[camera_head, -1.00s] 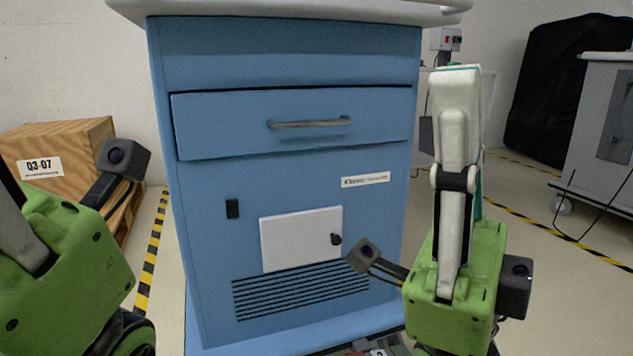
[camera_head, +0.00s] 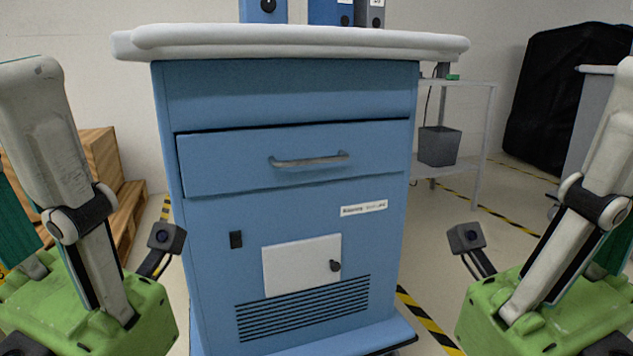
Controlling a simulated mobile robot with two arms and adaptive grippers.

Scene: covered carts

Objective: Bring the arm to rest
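My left gripper (camera_head: 28,75) stands at the left edge of the head view, its green body low and one grey-white finger pointing up. My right gripper (camera_head: 622,85) stands likewise at the right edge, its finger tilted toward the edge and partly cut off. A small dark camera sticks out inward from each. Teal shows beside the fingers. The opposite fingers are hidden or out of frame, so I cannot tell whether either gripper is open or shut. I see nothing held. Both appear apart from the blue cart between them.
The blue cart (camera_head: 210,275) with a white top (camera_head: 290,43) and a shut drawer (camera_head: 230,165) stands straight ahead. Binders (camera_head: 330,12) stand on top. A wooden crate (camera_head: 100,160) is behind left. A shelf (camera_head: 475,130) with a grey bin (camera_head: 438,146) is behind right.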

